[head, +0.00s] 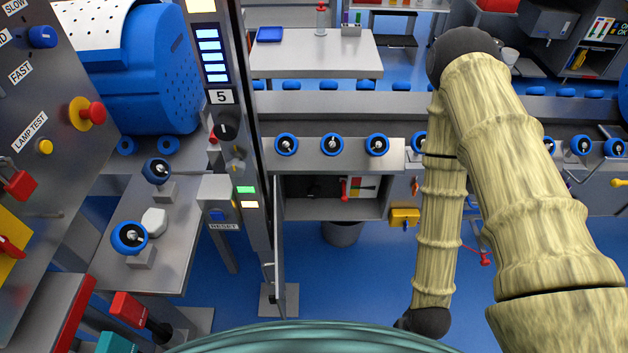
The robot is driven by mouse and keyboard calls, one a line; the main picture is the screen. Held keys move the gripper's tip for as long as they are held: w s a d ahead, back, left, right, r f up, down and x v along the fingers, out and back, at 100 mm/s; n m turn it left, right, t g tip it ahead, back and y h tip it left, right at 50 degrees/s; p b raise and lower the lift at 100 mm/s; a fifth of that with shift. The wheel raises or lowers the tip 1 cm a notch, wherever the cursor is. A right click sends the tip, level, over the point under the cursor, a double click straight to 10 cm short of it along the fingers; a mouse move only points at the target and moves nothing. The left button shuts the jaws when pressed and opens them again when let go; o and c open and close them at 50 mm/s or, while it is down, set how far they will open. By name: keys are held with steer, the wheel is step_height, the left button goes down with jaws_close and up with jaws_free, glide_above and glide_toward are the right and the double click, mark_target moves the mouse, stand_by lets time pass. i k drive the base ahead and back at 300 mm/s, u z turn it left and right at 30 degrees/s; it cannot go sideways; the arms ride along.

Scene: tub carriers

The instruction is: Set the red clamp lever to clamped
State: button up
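A small red lever (344,189) stands roughly upright in the open bay under the grey conveyor, beside a small plate with coloured fields (366,187). Another red-ended handle (485,258) hangs lower right, partly behind my arm. A red handle (11,247) sits on a yellow plate at the left edge. I cannot tell for certain which of these is the clamp lever, nor read its setting. My arm comes in from the lower right, bends at the top and runs down to a dark joint near the bottom middle. My gripper does not show.
A grey post with a RESET box (216,203) and a thin upright panel stand left of the bay. Blue-rimmed handwheels (333,144) line the conveyor. A dark bin (342,232) stands below the bay. Blue floor (345,280) is open in front.

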mark_target(343, 179)
steer(key=z, duration=2.7)
steer(key=k, duration=0.55)
steer(key=u, duration=2.1)
